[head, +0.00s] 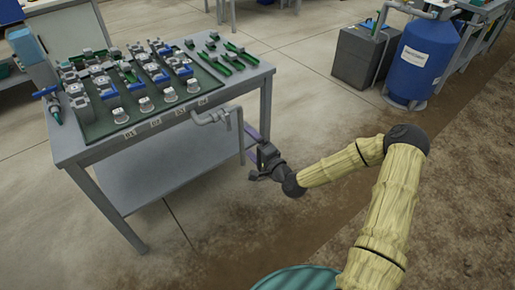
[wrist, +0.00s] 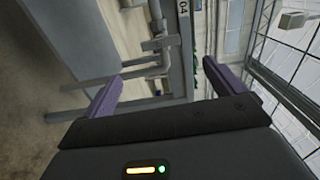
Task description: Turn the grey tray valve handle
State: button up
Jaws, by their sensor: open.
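A grey pipe fitting (head: 212,117) with a bent spout juts from the right front edge of the grey bench. I take it for the tray valve; which part is its handle is hard to tell in the head view. In the wrist view, the grey pipework (wrist: 171,50) with a short crosspiece (wrist: 155,44) shows ahead, between the lines of my fingers. My gripper (head: 250,137) is just right of the fitting, beside the bench, with purple fingers. In the wrist view my gripper (wrist: 163,70) is open, with nothing held. Contact with the fitting cannot be made out.
The bench (head: 185,131) carries a dark green tray (head: 110,126) with several valves and fittings, and green strips lie at its back right. A blue-handled piece (head: 52,105) is at the left edge. A blue tank (head: 425,62) and a grey box (head: 360,58) stand behind.

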jog(key=v, duration=0.3)
jog(key=shift+s, duration=0.1)
dwell(0.4)
jog(key=s+d+f+n+g+h, duration=0.2)
jog(key=s+f+n+g+h, duration=0.2)
jog(key=s+n+g, duration=0.45)
jog(key=s+d+r+n+g+h, duration=0.35)
jog(key=s+d+r+h, duration=0.4)
jog(key=s+r, duration=0.6)
notch_tip(320, 180, up, 31)
jog(key=d+m+y+p, duration=0.1)
jog(key=p, duration=3)
jog(key=shift+s+d+f, duration=0.2)
jog(key=shift+s, duration=0.25)
